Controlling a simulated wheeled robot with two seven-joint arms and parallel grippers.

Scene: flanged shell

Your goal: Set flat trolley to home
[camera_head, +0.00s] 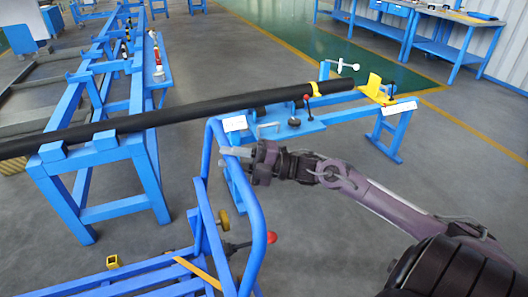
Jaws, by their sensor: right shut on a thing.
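The flat trolley (262,235) is a blue tube frame at the bottom left of centre. Its upright bent handle rises in front of the long black pipe, and its slatted deck (150,277) runs out of the bottom left. My right arm comes in from the lower right. My right gripper (236,157) is shut on the trolley handle near its upper part; the exact contact is small in the picture. My left gripper is not in view. I cannot tell any marked home spot for the trolley.
A long black pipe (190,115) lies across a blue rack (105,165) and a low blue bench (330,110) with levers and a yellow bracket (377,88). A red-ended lever (255,243) is beside the trolley handle. Blue worktables (440,35) stand far right. Grey floor (460,180) is clear at right.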

